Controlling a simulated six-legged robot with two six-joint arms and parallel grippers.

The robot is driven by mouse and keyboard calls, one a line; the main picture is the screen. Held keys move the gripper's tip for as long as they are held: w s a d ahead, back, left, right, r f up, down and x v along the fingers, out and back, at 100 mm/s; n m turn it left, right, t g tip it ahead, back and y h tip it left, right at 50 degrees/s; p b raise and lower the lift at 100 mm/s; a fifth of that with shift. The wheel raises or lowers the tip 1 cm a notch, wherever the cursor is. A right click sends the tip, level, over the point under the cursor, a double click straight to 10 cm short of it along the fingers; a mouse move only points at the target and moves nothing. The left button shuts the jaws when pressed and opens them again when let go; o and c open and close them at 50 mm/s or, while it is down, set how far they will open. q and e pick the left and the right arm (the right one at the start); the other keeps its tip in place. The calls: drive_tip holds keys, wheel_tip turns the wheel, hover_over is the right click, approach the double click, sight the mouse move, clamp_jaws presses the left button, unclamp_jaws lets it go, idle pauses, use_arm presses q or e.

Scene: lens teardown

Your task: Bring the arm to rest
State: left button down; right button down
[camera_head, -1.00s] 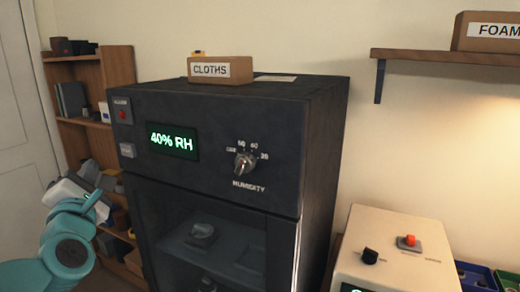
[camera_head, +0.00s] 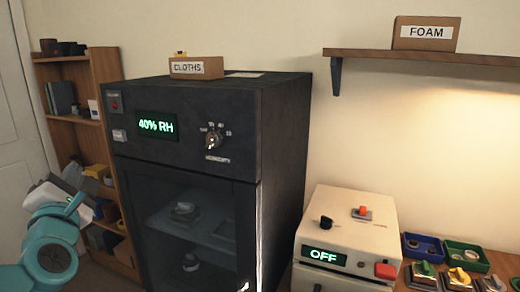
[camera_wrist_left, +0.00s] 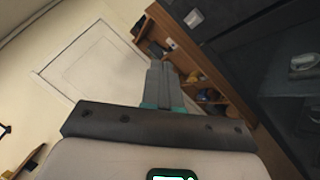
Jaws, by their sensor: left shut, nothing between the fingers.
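My left arm comes in at the lower left of the head view, teal and white. Its gripper (camera_head: 76,203) is raised in front of the wooden shelf unit, left of the black cabinet. In the left wrist view the gripper (camera_wrist_left: 158,68) points toward the door and shelf, with its fingers together and nothing between them. The gripper touches nothing that I can see. My right gripper is not in either view.
The black cabinet (camera_head: 185,158) reads 40% RH, with a CLOTHS box (camera_head: 197,67) on top. The wooden shelf unit (camera_head: 106,68) is behind my arm. A beige box (camera_head: 343,232) reading OFF stands right, beside blue (camera_head: 422,247) and green (camera_head: 466,256) trays. A FOAM box (camera_head: 426,33) sits on the wall shelf.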

use_arm(q)
drive_tip(key=w+d+f+m+g+h, duration=0.15)
drive_tip(key=w+f, duration=0.25)
drive_tip(key=f, duration=0.7)
drive_tip(key=s+d+f+m+g+h, duration=0.1)
drive_tip(key=d+f+m+g+h, duration=0.15)
drive_tip(key=f, duration=0.75)
drive_tip(key=s+d+f+m+g+h, duration=0.15)
drive_tip(key=d+f, duration=0.25)
drive_tip(key=f, duration=0.6)
drive_tip(key=d+f+m+g+h, duration=0.1)
drive_tip(key=d+f+m+g, duration=0.15)
drive_tip(key=f, duration=0.85)
drive_tip(key=s+d+f+m+g+h, duration=0.3)
drive_tip(key=s+d+f+m+g, duration=0.3)
drive_tip(key=s+f, duration=0.8)
drive_tip(key=s+d+f+m+g+h, duration=0.1)
drive_tip(key=s+d+f+m+g, duration=0.1)
drive_tip(key=s+m, duration=0.4)
drive_tip(key=s+d+f+m+g+h, duration=0.1)
drive_tip(key=s+d+f+m+g, duration=0.1)
drive_tip(key=s+d+m, duration=0.3)
drive_tip(key=s+f+m, duration=0.1)
drive_tip(key=s, duration=0.3)
drive_tip(key=shift+d+m+g, duration=0.3)
drive_tip(key=shift+m, duration=0.1)
